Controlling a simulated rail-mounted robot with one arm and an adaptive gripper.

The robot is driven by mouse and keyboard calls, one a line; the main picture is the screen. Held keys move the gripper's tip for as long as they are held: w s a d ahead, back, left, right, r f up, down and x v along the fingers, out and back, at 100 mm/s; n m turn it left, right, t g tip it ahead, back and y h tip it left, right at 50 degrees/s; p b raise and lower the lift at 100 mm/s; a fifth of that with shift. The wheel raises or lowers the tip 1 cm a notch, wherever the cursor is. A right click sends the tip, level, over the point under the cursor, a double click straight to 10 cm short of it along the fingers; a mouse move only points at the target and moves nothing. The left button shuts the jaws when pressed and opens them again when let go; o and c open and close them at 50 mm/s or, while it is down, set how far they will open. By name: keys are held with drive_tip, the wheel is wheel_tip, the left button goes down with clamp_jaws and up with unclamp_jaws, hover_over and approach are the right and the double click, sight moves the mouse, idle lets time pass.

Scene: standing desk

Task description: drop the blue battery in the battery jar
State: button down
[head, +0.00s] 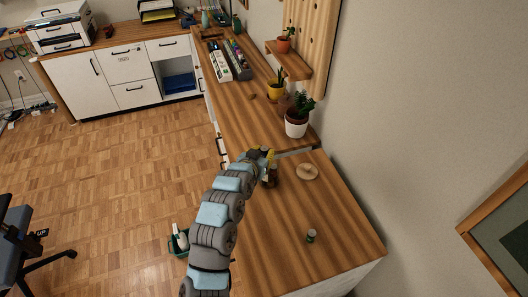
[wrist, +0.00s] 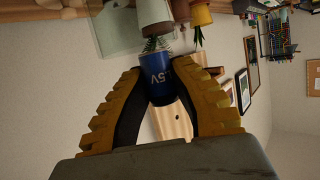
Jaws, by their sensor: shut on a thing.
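My gripper (wrist: 160,88) is shut on a blue battery (wrist: 160,86) with "1.5V" lettering, held between the two yellow fingers in the wrist view. In the head view my gripper (head: 268,158) is above the near part of the wooden desk, and the battery cannot be made out there. A small dark brown jar-like thing (head: 272,176) stands just below my gripper; I cannot tell whether it is the battery jar. A small greenish cylinder (head: 311,236) stands apart on the desk, nearer the front.
A round, pale wooden disc (head: 307,172) lies right of my gripper. A potted plant in a white pot (head: 296,129) and a yellow pot (head: 275,90) stand farther back. The desk (head: 270,240) is mostly clear in front; the wall borders its right side.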

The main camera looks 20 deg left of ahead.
drive_tip(key=c, duration=1)
unclamp_jaws()
drive_tip(key=shift+s, duration=0.1)
drive_tip(key=v, duration=1.1)
drive_tip(key=shift+s+r, duration=0.1)
drive_tip(key=shift+s, duration=0.3)
